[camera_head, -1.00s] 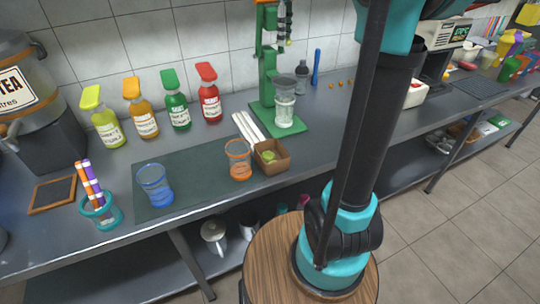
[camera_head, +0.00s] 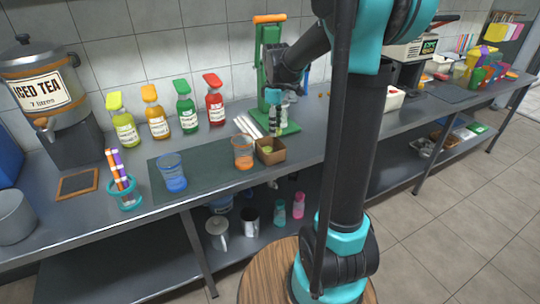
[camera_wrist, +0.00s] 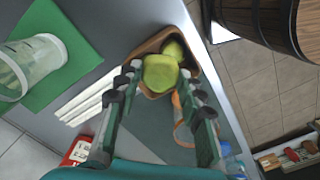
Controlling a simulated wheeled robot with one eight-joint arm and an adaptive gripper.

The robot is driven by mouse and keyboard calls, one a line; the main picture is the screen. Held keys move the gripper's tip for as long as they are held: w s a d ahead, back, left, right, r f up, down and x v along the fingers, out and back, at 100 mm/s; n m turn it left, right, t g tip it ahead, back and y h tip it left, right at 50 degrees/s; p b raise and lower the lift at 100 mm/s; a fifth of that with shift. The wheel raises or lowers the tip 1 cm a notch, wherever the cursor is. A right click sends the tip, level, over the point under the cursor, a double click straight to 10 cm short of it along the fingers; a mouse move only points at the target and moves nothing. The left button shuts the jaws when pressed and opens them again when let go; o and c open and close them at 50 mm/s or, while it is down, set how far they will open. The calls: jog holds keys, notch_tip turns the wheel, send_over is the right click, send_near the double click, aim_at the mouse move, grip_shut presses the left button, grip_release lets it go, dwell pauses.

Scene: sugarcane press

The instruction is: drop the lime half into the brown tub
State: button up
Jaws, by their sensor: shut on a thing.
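The brown tub (camera_head: 276,158) is a small square open box on the counter, right of the orange-rimmed glass. A yellow-green lime piece (camera_head: 267,149) lies in it. My gripper (camera_head: 274,132) points down just above and behind the tub. In the wrist view, my gripper (camera_wrist: 158,82) is shut on a lime half (camera_wrist: 160,75), which shows yellow-green between the fingers. The tub (camera_wrist: 146,46) lies beyond it, with another lime piece (camera_wrist: 174,49) inside. The held lime half overlaps the tub in this view; its height above it is hard to judge.
A green press (camera_head: 268,60) stands behind my gripper, with a clear glass on its base in the wrist view (camera_wrist: 38,62). White sticks (camera_head: 247,127) lie left of it. An orange glass (camera_head: 243,152) and a blue glass (camera_head: 171,174) stand on the dark mat. Bottles line the wall.

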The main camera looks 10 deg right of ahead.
jog(key=shift+f, duration=2.45)
jog(key=o, duration=1.1)
notch_tip(320, 180, up, 12)
jog(key=s+d+f+m+t, duration=0.1)
jog(key=s+f+m, duration=0.3)
jog(key=s+f, duration=0.2)
jog(key=s+d+f+m+t, duration=0.1)
jog(key=s+f+m, duration=0.3)
jog(key=s+f, duration=0.2)
jog(key=s+d+f+m+t, duration=0.2)
jog(key=s+f+m, duration=0.2)
jog(key=s, duration=0.6)
notch_tip(320, 180, down, 2)
jog(key=shift+f+m, duration=0.1)
jog(key=shift+m, duration=0.2)
